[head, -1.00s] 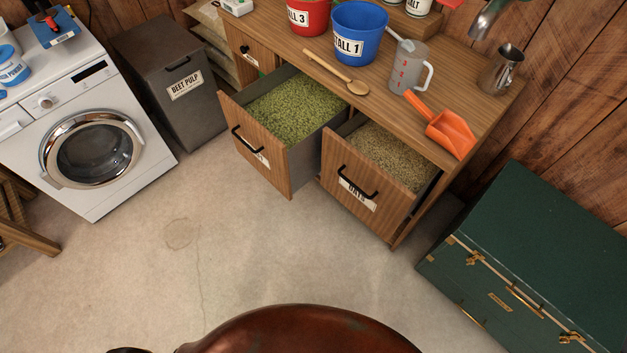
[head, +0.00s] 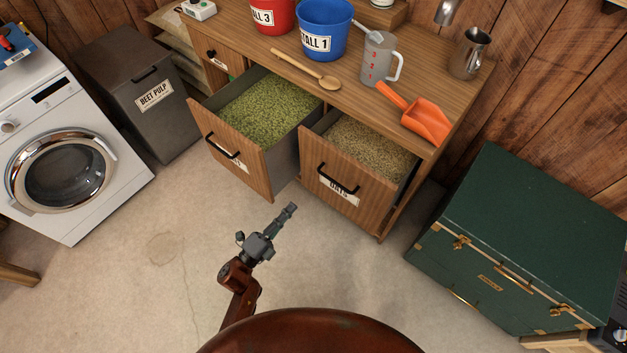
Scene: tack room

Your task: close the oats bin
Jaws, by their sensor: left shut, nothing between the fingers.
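The oats bin (head: 341,188) is a wooden pull-out drawer with a black handle and an OATS label, at the right of the wooden cabinet in the head view. It stands partly pulled out, with pale grain (head: 365,148) showing inside. My left gripper (head: 291,208) is shut and empty. In the picture it shows below and left of the oats bin's front, apart from its handle. My right gripper is not in view.
Left of the oats bin, another drawer (head: 228,150) with green pellets stands open further. On the cabinet top are a blue bucket (head: 324,28), a jug (head: 379,60) and an orange scoop (head: 425,118). A green trunk (head: 520,235) stands right. The floor in front is clear.

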